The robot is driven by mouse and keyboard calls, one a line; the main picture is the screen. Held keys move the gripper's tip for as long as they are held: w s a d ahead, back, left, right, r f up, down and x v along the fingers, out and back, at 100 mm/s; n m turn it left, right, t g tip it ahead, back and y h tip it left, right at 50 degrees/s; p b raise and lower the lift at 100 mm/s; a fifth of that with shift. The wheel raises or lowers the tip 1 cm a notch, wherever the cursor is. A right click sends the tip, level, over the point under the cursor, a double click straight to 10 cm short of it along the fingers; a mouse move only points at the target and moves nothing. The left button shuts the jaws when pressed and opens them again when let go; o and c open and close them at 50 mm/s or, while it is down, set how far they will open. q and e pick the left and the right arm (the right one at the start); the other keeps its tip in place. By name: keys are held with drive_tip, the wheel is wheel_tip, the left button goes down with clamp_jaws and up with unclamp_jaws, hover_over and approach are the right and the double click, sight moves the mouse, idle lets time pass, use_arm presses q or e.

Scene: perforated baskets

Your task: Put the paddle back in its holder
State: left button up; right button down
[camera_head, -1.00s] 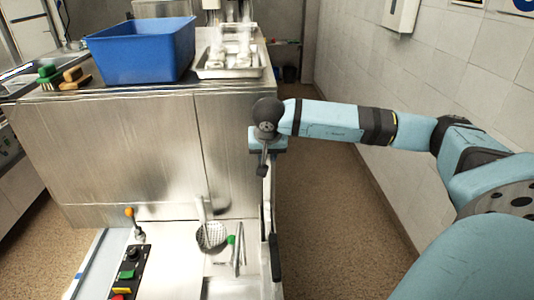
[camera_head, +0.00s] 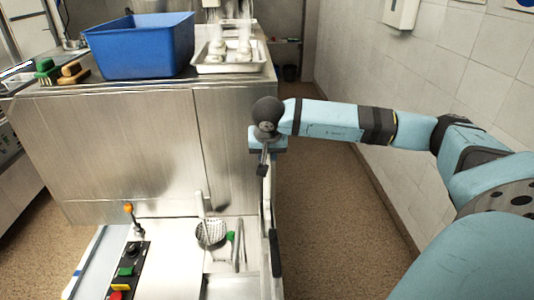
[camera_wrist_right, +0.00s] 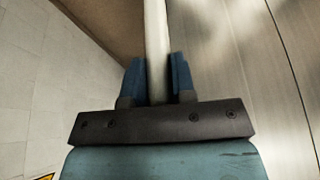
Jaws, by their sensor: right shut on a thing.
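My right gripper (camera_wrist_right: 157,66) is shut on a pale, straight shaft (camera_wrist_right: 155,35), which I take to be the paddle's handle. The shaft runs from between the blue fingers out of the top of the right wrist view, so its far end is hidden. In the head view my right gripper (camera_head: 263,160) is beside the right edge of the steel counter, pointing down. A narrow pale strip hangs below it, seen nearly edge-on; I cannot tell how much of it is the paddle. I cannot make out the holder. My left gripper is out of view.
The steel counter (camera_head: 130,140) carries a blue bin (camera_head: 140,48), a metal tray (camera_head: 230,68) and brushes (camera_head: 73,73). A perforated skimmer (camera_head: 211,233) and other utensils lie on the lower unit, beside control buttons (camera_head: 126,271). Brown floor (camera_head: 320,220) is open on the right, before the tiled wall.

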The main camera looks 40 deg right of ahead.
drive_tip(key=shift+f, duration=0.3)
drive_tip(key=c, duration=0.9)
unclamp_jaws()
drive_tip(key=shift+o, duration=0.2)
drive_tip(key=b+v, duration=0.2)
drive_tip(key=v, duration=1.2)
drive_tip(key=shift+a+f, duration=0.1)
drive_tip(key=shift+f, duration=0.05)
